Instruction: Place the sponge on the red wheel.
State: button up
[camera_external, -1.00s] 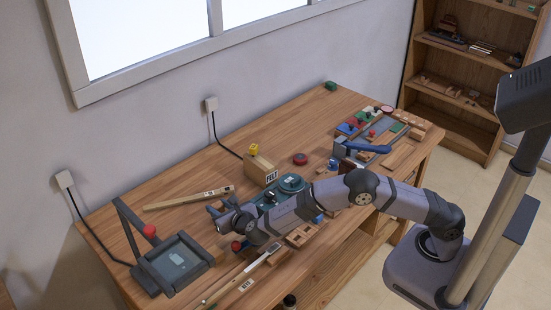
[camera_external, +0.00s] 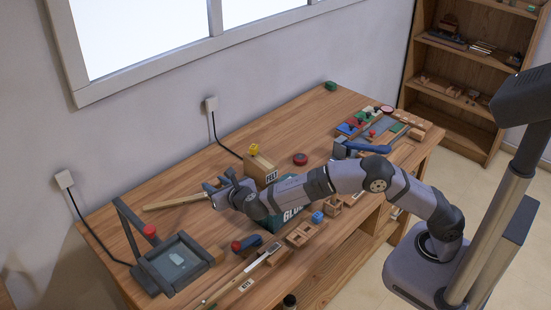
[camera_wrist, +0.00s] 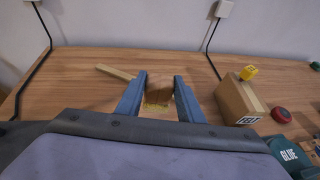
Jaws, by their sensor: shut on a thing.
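My gripper (camera_wrist: 158,98) has its two blue fingers apart around a small tan-and-yellow block (camera_wrist: 156,92), which seems to be the sponge; its outline is faint in the wrist view. In the external view my gripper (camera_external: 220,186) is above the left-middle of the bench, in front of a wooden stick, and the held thing is too small to make out. A round red piece (camera_external: 300,159), probably the red wheel, lies flat on the bench to the right, behind my forearm.
A wooden FELT box (camera_external: 262,169) with a yellow piece (camera_external: 254,149) on top stands between my gripper and the red piece. A teal GLUE box (camera_external: 291,212) is under my arm. The wooden stick (camera_external: 170,202) lies at left, near a dark framed tray (camera_external: 176,262).

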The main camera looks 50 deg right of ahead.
jog(key=r, duration=0.5)
jog(key=d+r, duration=0.1)
jog(key=r, duration=0.2)
jog(key=shift+w, duration=0.15)
jog(key=w+d+m+h+b, duration=0.2)
jog(key=w+d, duration=0.1)
jog(key=d, duration=0.9)
jog(key=m+g+h+b, duration=0.4)
jog(key=m+h, duration=0.1)
send_over(301, 158)
jog(key=shift+f+b, duration=0.45)
jog(key=shift+f, duration=7.1)
